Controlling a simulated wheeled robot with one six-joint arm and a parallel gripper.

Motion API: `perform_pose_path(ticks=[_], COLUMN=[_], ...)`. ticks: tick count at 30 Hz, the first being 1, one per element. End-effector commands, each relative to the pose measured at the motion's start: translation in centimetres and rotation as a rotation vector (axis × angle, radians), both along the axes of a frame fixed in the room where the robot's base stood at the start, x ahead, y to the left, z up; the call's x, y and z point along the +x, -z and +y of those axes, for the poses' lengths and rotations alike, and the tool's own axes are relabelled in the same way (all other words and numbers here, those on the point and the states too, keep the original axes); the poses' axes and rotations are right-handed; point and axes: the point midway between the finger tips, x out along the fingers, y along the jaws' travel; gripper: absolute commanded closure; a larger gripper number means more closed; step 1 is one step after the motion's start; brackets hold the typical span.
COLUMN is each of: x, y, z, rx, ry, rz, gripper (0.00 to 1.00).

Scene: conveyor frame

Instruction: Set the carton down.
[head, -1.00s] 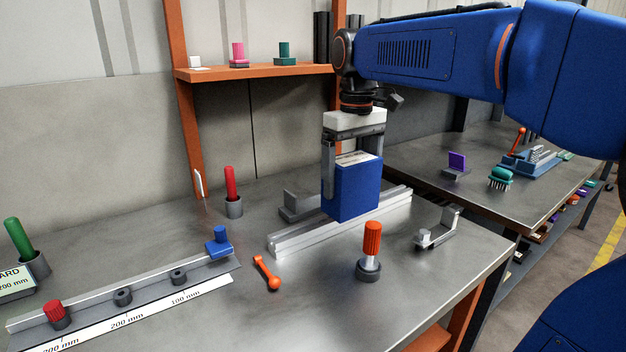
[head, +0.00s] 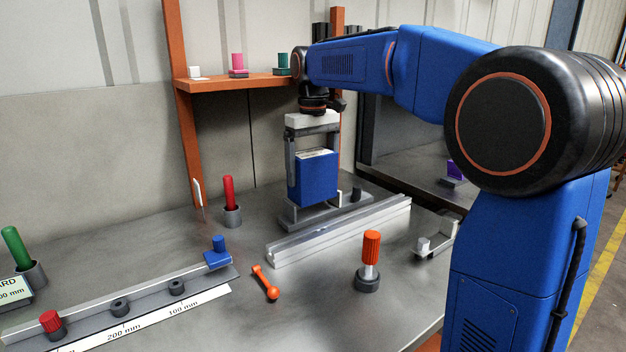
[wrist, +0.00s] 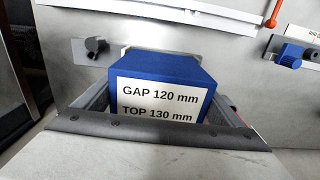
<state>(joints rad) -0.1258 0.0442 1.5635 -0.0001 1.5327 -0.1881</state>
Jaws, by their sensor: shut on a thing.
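The carton is a blue box (head: 318,182) with a pale label on top. My gripper (head: 314,172) is shut on it, one finger along each side, and the carton is upright. It is over a low grey fixture (head: 325,212) behind the silver rail. I cannot tell whether its bottom touches the fixture. In the wrist view the carton (wrist: 165,72) carries a label reading GAP 120 mm, TOP 130 mm, and its lower part is hidden by my gripper. A dark knob (wrist: 95,47) of the fixture shows beside it.
The silver rail (head: 340,232) lies just in front. A red-handled tool in a cup (head: 231,200) is to the left. An orange shelf (head: 240,82) hangs behind.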

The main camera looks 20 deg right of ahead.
Motion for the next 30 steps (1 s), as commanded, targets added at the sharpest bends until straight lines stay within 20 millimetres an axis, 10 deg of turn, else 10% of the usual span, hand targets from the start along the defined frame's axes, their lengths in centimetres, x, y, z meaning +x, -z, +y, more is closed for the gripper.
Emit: perform_pose_path(ticks=[30], x=[-0.1], y=[3.9], z=[0.0], rx=[0.0], ry=[0.0], rz=[0.001], gripper=[0.33])
